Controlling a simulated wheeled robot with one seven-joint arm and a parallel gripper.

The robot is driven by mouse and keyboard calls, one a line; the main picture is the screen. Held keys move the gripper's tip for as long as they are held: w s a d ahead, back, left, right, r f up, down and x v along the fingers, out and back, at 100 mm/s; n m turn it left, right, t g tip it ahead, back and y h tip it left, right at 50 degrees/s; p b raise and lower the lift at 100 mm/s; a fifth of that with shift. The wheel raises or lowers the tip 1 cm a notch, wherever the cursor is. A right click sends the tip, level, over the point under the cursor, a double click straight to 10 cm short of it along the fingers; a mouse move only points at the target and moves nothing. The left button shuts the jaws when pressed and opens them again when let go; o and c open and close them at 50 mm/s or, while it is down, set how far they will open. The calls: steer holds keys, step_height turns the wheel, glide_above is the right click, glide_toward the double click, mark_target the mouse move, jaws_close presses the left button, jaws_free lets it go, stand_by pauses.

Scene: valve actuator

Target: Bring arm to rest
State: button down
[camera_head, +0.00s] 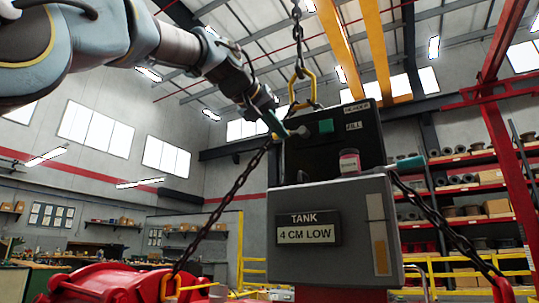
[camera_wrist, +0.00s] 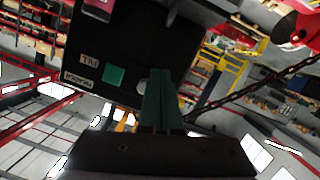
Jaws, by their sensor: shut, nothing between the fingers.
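My arm reaches in from the upper left in the head view. My gripper (camera_head: 278,128) is at the top left edge of the dark tank box, beside a round grey knob (camera_head: 300,132). Its two green fingers are together and empty, as the wrist view also shows (camera_wrist: 161,74). I cannot tell whether the fingertips touch the knob. The dark box (camera_head: 290,163) carries a green square (camera_head: 326,126) and small labels, one reading "FILL". A grey front panel (camera_head: 345,215) below bears the sign "TANK 4 CM LOW" (camera_head: 309,229).
A yellow hook (camera_head: 303,90) and chain hang above the box. Slanting chains (camera_head: 228,200) run down both sides to red parts (camera_head: 95,285). A jar with a pink label (camera_head: 349,161) stands on the box's ledge. Shelves (camera_head: 470,185) and a red frame (camera_head: 510,165) are at right.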

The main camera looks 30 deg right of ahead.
steer(key=shift+a, duration=0.1)
steer(key=w+a+f+n+t+y, duration=0.1)
steer(key=w+a+f+n+y, duration=0.15)
steer(key=w+f, duration=0.65)
steer(key=w+a+f+n+y, duration=0.1)
steer(key=w+a+f+y, duration=0.3)
steer(key=f, duration=0.6)
steer(key=w+a+f+n, duration=0.1)
steer(key=w+a+f, duration=0.2)
steer(key=a+f, duration=0.55)
steer(key=w+a+f+n+y, duration=0.1)
steer(key=w+a+f+y, duration=0.25)
steer(key=f, duration=0.85)
steer(key=s+a+f+n+g+y, duration=0.1)
steer(key=s+a+f, duration=0.2)
steer(key=a+f, duration=0.55)
steer(key=s+a+f+n+g+y, duration=0.1)
steer(key=s+a+f+g, duration=0.15)
steer(key=a+f, duration=0.55)
steer(key=s+a+f+g+y, duration=0.1)
steer(key=s+a+f+g, duration=0.1)
steer(key=s+a+f, duration=0.4)
steer(key=s+f+n, duration=0.1)
steer(key=s+f, duration=0.3)
steer(key=s, duration=0.1)
steer(key=shift+s+a+f+y, duration=0.25)
steer(key=shift+s+a+y, duration=0.05)
steer(key=shift+s+a, duration=0.05)
